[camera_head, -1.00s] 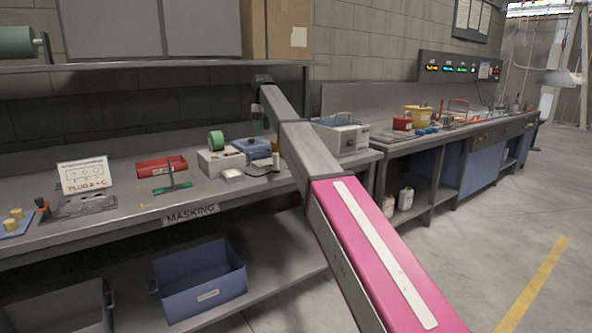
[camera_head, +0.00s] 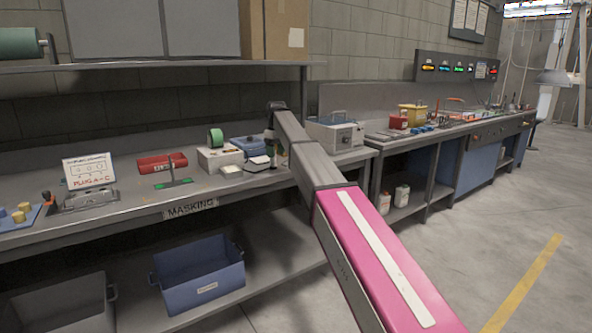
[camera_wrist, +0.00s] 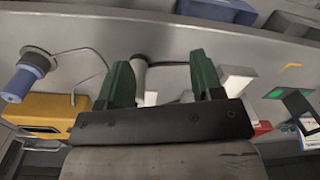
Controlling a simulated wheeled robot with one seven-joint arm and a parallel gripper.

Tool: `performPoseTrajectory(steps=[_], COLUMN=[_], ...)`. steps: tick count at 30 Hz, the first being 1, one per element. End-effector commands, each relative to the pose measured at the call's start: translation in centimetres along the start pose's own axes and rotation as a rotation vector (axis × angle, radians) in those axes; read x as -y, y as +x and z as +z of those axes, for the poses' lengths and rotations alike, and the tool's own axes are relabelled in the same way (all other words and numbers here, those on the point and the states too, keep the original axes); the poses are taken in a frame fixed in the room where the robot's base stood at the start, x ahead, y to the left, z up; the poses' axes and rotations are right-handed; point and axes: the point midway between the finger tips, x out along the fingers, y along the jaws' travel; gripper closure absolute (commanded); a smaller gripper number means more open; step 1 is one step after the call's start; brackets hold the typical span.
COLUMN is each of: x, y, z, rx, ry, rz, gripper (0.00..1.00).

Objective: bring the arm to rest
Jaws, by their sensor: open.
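My arm, pink and grey, reaches from the lower right of the head view over the masking bench (camera_head: 130,215). My gripper (camera_head: 270,150) hangs at its far end above the bench, small and partly hidden by the arm. In the wrist view my gripper (camera_wrist: 163,80) shows two dark green fingers spread apart. No object is clearly held between them; a white tube and a cable show behind the gap.
A grey box device (camera_head: 335,132) stands right of my gripper. A green tape roll (camera_head: 216,138), a blue box (camera_head: 250,145) and a red case (camera_head: 162,163) are to its left. A shelf (camera_head: 180,64) runs above. The floor (camera_head: 490,240) at right is clear.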

Motion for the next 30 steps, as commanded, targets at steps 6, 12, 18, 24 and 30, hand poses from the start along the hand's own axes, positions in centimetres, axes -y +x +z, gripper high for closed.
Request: performPoseTrajectory(steps=[6, 12, 18, 24, 30], x=[0.0, 0.8, 2.8, 6.2, 10.2], y=[8.7, 18.2, 26.1, 32.4, 36.9], z=[7.0, 15.7, 24.4, 33.2, 40.9], rx=[0.001, -0.003, -0.008, -0.013, -0.019], ry=[0.133, 0.306, 0.476, 0.646, 0.803], rz=[0.003, 0.011, 0.019, 0.028, 0.036], gripper=[0.40, 0.40, 0.40, 0.40, 0.40])
